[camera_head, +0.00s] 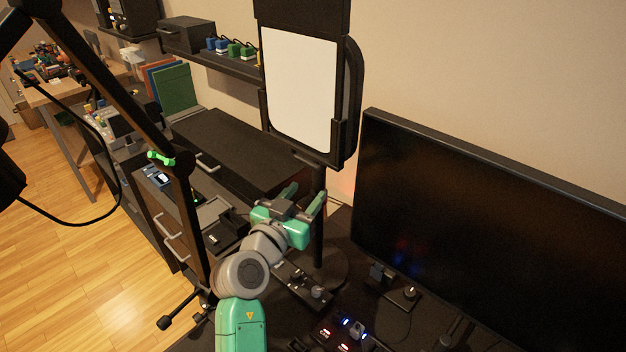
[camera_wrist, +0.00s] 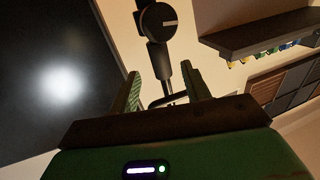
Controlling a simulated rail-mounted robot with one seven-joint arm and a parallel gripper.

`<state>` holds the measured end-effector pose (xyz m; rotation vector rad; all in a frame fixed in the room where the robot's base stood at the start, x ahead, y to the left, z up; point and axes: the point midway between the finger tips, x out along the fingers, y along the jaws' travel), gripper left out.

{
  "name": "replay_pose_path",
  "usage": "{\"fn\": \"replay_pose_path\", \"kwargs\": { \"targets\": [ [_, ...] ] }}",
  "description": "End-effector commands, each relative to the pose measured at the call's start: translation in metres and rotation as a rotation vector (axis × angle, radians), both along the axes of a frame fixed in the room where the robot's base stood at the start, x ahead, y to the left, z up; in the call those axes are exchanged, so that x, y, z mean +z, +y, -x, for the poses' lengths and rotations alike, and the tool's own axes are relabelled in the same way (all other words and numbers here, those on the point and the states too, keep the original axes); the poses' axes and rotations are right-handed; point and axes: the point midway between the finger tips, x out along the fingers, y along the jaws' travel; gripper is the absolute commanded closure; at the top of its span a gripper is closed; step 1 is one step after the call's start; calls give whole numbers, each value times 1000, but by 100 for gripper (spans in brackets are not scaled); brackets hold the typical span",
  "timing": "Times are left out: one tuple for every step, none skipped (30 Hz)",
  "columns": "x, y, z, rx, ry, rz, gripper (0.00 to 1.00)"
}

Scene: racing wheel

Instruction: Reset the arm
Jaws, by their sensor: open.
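My gripper (camera_head: 306,196) is green and grey, at the end of my green and grey arm. In the head view it is raised in front of a black stand with a white panel (camera_head: 299,92). Its two fingers are spread apart with nothing visible held between them. I cannot tell how far the fingers are from the pole.
A large black monitor (camera_head: 480,230) stands at the right. A control panel with lit buttons (camera_head: 345,333) lies below. A dark cabinet (camera_head: 240,148) is behind the gripper. A shelf (camera_head: 222,62) holds coloured items. A black boom frame (camera_head: 130,105) crosses the left; wooden floor (camera_head: 90,260) lies beyond.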

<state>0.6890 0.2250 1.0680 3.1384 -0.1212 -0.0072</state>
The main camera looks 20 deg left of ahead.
Motion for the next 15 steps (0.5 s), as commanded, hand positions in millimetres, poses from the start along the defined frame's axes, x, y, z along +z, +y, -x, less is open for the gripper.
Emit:
{"fn": "replay_pose_path", "kwargs": {
  "targets": [
    [0, 0, 4, 1, 0, 0, 53],
    [0, 0, 6, 0, 0, 0, 53],
    [0, 0, 7, 0, 0, 0, 53],
    [0, 0, 8, 0, -1, 0, 53],
    [0, 0, 8, 0, -1, -1, 53],
    [0, 0, 8, 0, -1, 0, 53],
    [0, 0, 8, 0, -1, 0, 53],
    [0, 0, 7, 0, -1, 0, 53],
    [0, 0, 7, 0, -1, 0, 53],
    [0, 0, 7, 0, -1, 0, 53],
    [0, 0, 7, 0, -1, 0, 53],
    [0, 0, 7, 0, -1, 0, 53],
    [0, 0, 7, 0, -1, 0, 53],
    [0, 0, 7, 0, -1, 0, 53],
    [0, 0, 7, 0, -1, 0, 53]
  ]
}}
